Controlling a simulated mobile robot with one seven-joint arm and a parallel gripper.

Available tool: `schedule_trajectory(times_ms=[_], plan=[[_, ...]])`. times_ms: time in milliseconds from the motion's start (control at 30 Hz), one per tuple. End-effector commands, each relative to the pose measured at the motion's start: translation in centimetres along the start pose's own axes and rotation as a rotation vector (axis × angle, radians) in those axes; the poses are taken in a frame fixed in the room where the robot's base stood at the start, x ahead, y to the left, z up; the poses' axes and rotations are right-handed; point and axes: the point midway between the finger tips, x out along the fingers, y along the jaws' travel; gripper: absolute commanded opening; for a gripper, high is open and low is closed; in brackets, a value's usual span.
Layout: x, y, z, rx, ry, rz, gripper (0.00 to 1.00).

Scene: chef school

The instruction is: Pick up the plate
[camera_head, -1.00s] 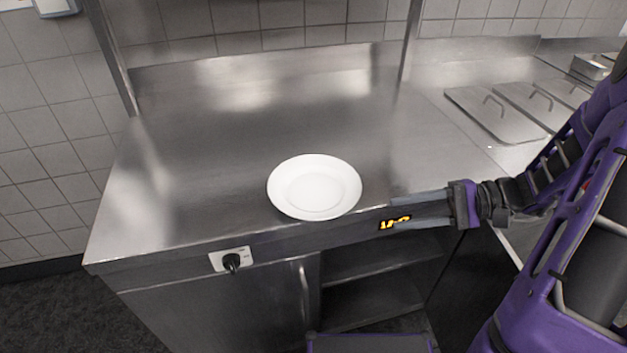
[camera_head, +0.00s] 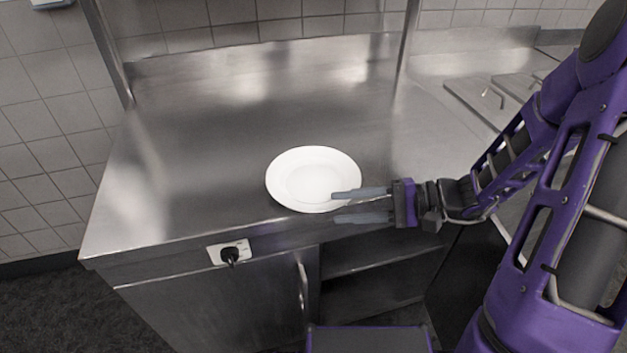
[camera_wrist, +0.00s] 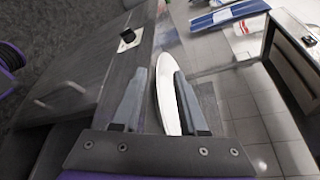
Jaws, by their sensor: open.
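The white round plate (camera_head: 300,180) lies flat near the front edge of the steel counter. My gripper (camera_head: 346,205) reaches in from the right at the plate's right front rim. Its two grey fingers are apart, one overlapping the plate in the head view and the other lower, in front of the counter edge. In the wrist view the plate (camera_wrist: 167,97) shows nearly edge-on between the two open fingers (camera_wrist: 158,102). I cannot tell whether either finger touches it.
The steel counter (camera_head: 220,120) is otherwise clear around the plate. A socket with a black plug or knob (camera_head: 230,253) is on the counter's front. Metal lids (camera_head: 484,98) lie at the back right. An open shelf (camera_head: 370,290) is below the counter.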

Motion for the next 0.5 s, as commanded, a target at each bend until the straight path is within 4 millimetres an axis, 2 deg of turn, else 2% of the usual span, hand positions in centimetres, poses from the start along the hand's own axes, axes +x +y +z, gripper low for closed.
schedule_trajectory(times_ms=[233, 333, 500], plan=[[3.7, 0.1, -0.1, 0.001, -0.004, 0.000, 0.42], [4.5, 0.1, -0.1, 0.002, -0.002, -0.001, 0.42], [4.7, 0.1, -0.1, 0.001, 0.000, -0.001, 0.42]])
